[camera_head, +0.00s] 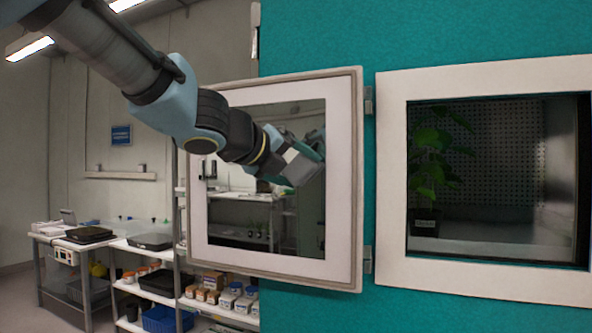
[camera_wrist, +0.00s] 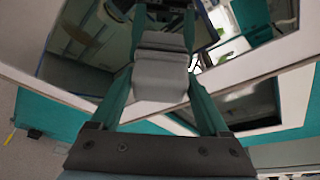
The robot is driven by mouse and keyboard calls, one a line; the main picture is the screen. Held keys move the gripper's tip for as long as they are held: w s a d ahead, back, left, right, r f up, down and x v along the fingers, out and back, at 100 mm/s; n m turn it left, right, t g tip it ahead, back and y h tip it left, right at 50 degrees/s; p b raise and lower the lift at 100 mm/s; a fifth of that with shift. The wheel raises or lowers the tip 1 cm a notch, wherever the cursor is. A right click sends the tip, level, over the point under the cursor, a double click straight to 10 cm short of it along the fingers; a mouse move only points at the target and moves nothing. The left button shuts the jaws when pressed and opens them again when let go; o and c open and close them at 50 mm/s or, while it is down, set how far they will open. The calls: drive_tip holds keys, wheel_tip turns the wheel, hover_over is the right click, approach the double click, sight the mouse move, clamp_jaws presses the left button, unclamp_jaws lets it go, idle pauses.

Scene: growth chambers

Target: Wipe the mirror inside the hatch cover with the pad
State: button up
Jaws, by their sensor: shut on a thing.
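The hatch cover (camera_head: 350,215) stands open, hinged at its right side beside the chamber opening. Its white frame surrounds a mirror (camera_head: 235,220), which reflects my arm and the room. My gripper (camera_wrist: 163,38) has teal fingers, closed on a grey pad (camera_wrist: 162,75) in the wrist view. In the head view my arm reaches in from the upper left, and its end is in front of the mirror's upper middle. There the gripper and its reflection overlap, so I cannot tell whether the pad touches the glass.
The chamber opening (camera_head: 395,180), right of the cover, has a white frame and a potted plant (camera_head: 428,175) inside. A teal wall (camera_head: 320,35) surrounds it. Shelves with boxes (camera_head: 208,294) stand below and left of the cover. A bench with trays (camera_head: 90,235) is further left.

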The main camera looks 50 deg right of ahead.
drive_tip(key=shift+w+a+r+p, duration=0.1)
drive_tip(key=shift+w+a+p, duration=0.55)
drive_tip(key=shift+w, duration=1.6)
drive_tip(key=shift+w+a+r+p, duration=0.1)
drive_tip(key=shift+w+a+p, duration=0.5)
drive_tip(key=shift+w, duration=1.65)
drive_tip(key=shift+w+a+r+p, duration=0.1)
drive_tip(key=shift+w+a+p, duration=0.55)
drive_tip(key=shift+w, duration=1.6)
drive_tip(key=shift+a, duration=0.15)
drive_tip(key=s+a, duration=0.3)
drive_tip(key=a, duration=0.5)
drive_tip(key=shift+a+b, duration=0.15)
drive_tip(key=shift+b, duration=0.25)
drive_tip(key=shift+f, duration=0.2)
